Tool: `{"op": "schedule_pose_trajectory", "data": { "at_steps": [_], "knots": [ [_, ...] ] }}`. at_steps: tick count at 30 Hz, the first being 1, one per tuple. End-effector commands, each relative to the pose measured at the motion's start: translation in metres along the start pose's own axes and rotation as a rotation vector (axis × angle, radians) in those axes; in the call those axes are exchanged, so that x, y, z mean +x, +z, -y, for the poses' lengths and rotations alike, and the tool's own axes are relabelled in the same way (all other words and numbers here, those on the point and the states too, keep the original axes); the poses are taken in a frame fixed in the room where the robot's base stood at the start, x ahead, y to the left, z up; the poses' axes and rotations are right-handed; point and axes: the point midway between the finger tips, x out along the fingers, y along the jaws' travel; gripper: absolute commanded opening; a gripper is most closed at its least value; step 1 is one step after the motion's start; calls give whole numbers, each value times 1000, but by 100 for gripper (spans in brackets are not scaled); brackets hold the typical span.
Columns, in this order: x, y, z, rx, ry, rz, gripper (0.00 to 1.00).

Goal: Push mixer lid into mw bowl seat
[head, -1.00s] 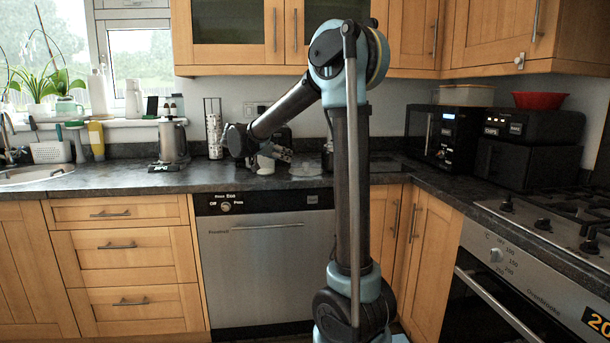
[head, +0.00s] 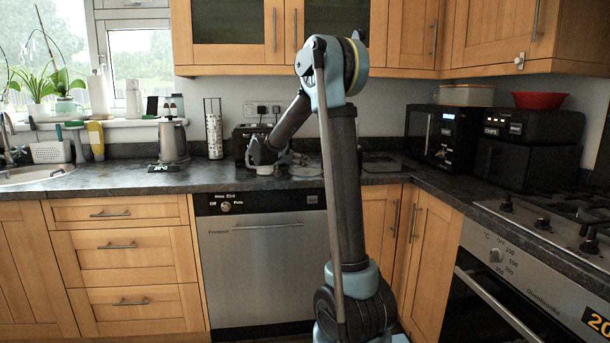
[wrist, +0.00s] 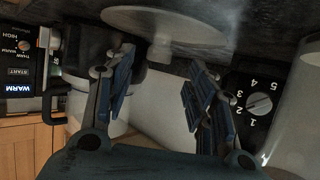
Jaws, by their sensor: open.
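A small whitish item (head: 264,170) shows under my wrist. No lid seated on a bowl is clearly visible.
The wrist view is upside down. A toaster dial (wrist: 260,103) and a pale cylinder (wrist: 295,110) are at its right. A black-based pale appliance (wrist: 78,45) is at its left. A kettle (head: 172,142) and microwave (head: 441,137) stand on the counter.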

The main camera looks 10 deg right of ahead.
Motion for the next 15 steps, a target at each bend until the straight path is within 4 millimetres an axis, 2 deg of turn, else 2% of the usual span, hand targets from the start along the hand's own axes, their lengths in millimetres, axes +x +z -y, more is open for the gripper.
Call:
{"op": "schedule_pose_trajectory", "data": {
  "at_steps": [9, 15],
  "knots": [
    [41, -2, -2, 0, 1, -1, 51],
    [47, -2, -2, 0, 0, 0, 51]
  ]
}}
